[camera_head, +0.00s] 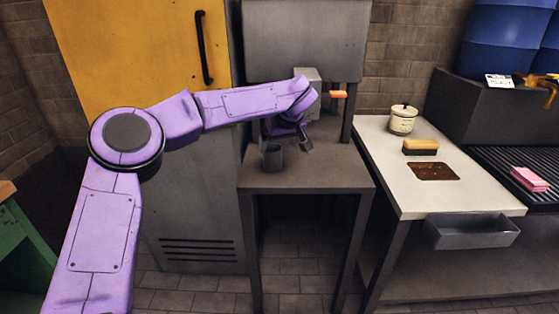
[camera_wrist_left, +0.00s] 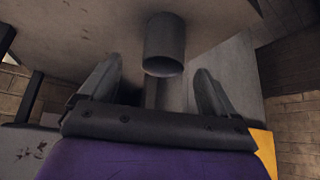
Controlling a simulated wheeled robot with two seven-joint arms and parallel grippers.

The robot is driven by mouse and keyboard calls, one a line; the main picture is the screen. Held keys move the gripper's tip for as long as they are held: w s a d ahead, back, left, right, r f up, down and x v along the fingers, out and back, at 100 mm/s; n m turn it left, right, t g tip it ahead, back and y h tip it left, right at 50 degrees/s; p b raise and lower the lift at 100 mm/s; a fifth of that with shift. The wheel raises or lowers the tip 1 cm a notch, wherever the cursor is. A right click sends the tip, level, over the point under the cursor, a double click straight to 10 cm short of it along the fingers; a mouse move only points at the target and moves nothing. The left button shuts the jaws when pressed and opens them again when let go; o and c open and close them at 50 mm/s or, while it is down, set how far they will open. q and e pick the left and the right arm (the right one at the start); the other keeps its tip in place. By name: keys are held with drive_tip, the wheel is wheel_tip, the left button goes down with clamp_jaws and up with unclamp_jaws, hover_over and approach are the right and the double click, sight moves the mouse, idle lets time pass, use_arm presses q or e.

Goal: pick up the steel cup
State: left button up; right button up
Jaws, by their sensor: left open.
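The steel cup (camera_head: 272,158) is a dark grey cylinder. It stands upright on the grey metal stand (camera_head: 310,180), near its left edge. My left gripper (camera_head: 287,138) is open and empty, just above and to the right of the cup in the head view. In the left wrist view the cup (camera_wrist_left: 164,42) appears upside down, with its open rim towards the gripper (camera_wrist_left: 157,70). It lies beyond the fingertips and roughly between their lines, with no finger seen touching it. My right gripper is not in view.
A machine hood (camera_head: 305,40) hangs over the stand, with an orange handle (camera_head: 338,94) near its right post. A yellow and grey cabinet (camera_head: 190,220) stands left. The pale table (camera_head: 400,180) at right holds a lidded pot (camera_head: 403,121) and a brush (camera_head: 421,147).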

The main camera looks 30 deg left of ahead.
sight(272, 156)
use_arm(q)
drive_tip(key=shift+s+a+f+b, duration=0.3)
drive_tip(key=shift+s+a+f, duration=0.25)
drive_tip(key=shift+a+f, duration=0.25)
drive_tip(key=w+f, duration=0.1)
drive_tip(key=w+a+f, duration=0.1)
drive_tip(key=f, duration=0.1)
drive_tip(key=w+f+b, duration=0.1)
drive_tip(key=f, duration=0.1)
drive_tip(key=shift+a, duration=0.3)
drive_tip(key=shift+w+a+f, duration=0.15)
drive_tip(key=shift+a+f, duration=0.15)
drive_tip(key=shift+s+r, duration=0.2)
drive_tip(key=c, duration=1.1)
